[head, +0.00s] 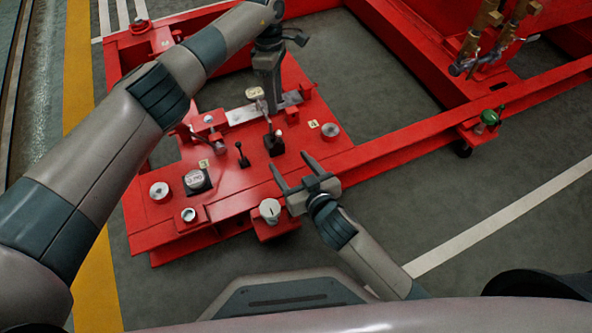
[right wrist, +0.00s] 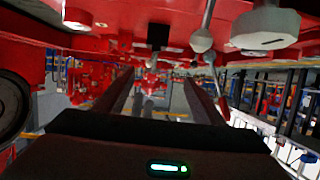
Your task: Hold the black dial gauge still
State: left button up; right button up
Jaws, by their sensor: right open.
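A round pale-faced dial on a black square mount (head: 197,181) lies on the left part of the red panel; it may be the black dial gauge, but I cannot tell for certain. My left gripper (head: 271,108) points down over the panel's middle, near a small lever with a pale tag (head: 254,92). I see it edge-on, so its jaws do not show clearly. My right gripper (head: 294,165) is open and empty at the panel's front right edge, apart from the dial. Its two fingers also show in the right wrist view (right wrist: 160,95), with nothing between them.
Around the dial stand a white-topped knob (head: 159,190), a small round fitting (head: 188,215), a pale knob (head: 270,210) and a black lever (head: 242,155). A red frame rail (head: 430,130) runs right, with a green-topped valve (head: 489,117). Grey floor (head: 450,200) is clear at right.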

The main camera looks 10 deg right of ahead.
aim_at(277, 146)
jog(key=shift+s+d+f+g+h, duration=0.2)
jog(key=shift+d+f, duration=0.1)
jog(key=shift+f, duration=0.3)
jog(key=shift+s+d+f+g+h, duration=0.15)
jog(key=shift+d+f, duration=0.15)
jog(key=shift+f, duration=0.3)
jog(key=shift+w, duration=0.1)
jog(key=x, duration=1.7)
jog(key=shift+a, duration=0.15)
jog(key=shift+w, duration=0.1)
jog(key=shift+c, duration=1.1)
grip_shut()
